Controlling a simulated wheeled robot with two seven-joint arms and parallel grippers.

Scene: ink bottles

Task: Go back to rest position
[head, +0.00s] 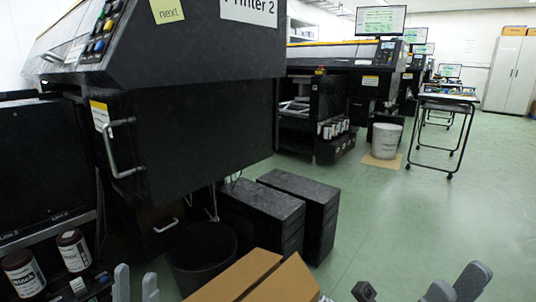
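Two dark ink bottles with white labels, one bottle (73,250) and another (23,273) with "Black" readable on it, stand at the lower left beneath the near printer. My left gripper (136,287) shows at the bottom edge, to the right of the bottles. Its two grey fingertips are apart with nothing between them. My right gripper (456,287) shows at the bottom right over the green floor. Its grey fingertips look apart and I see nothing held. The lower parts of both grippers are cut off by the frame.
The large black printer (190,135) labelled "Printer 2" fills the left. Green floor (440,220) is clear to the right, with a wheeled table (447,98) beyond.

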